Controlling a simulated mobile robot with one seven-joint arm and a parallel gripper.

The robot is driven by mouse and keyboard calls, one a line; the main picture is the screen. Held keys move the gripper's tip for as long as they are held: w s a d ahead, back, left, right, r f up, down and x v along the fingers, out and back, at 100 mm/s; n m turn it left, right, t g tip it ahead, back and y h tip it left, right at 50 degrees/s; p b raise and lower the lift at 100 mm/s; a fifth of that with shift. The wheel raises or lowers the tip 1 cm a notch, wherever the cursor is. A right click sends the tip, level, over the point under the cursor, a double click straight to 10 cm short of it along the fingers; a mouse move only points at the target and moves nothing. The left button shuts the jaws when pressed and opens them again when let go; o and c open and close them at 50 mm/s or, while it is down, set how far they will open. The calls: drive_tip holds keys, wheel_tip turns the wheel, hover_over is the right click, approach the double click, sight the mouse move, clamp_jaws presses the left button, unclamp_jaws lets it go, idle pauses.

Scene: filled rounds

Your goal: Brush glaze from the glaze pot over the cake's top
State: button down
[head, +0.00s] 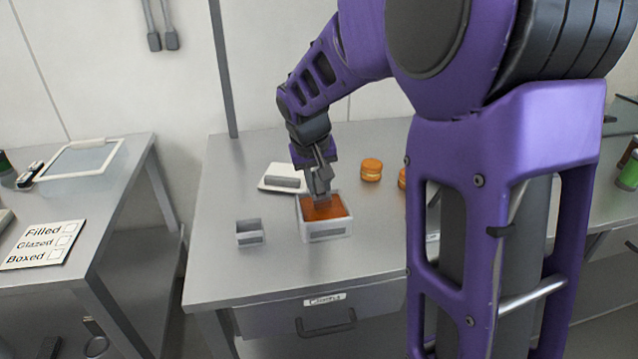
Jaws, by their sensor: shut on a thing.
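My gripper (319,187) points down over a white square container with orange-brown content, apparently the glaze pot (327,234). It is shut on a thin thing, apparently the brush (322,204), whose lower end is at the orange-brown surface. Whether the tip is in the glaze or just above it I cannot tell. An orange-brown layered round cake (371,170) stands on the table to the right of the pot. A second similar round (402,179) is partly hidden behind my arm.
A white tray (268,183) with a grey piece lies behind and left of the pot. A small grey open box (250,239) stands left of it. A left table carries a Filled/Glazed/Boxed card (42,245) and a framed panel (82,158). The table's front left is clear.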

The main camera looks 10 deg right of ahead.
idle(0.3)
drive_tip(key=shift+r+p, duration=1.85)
drive_tip(key=shift+r, duration=1.6)
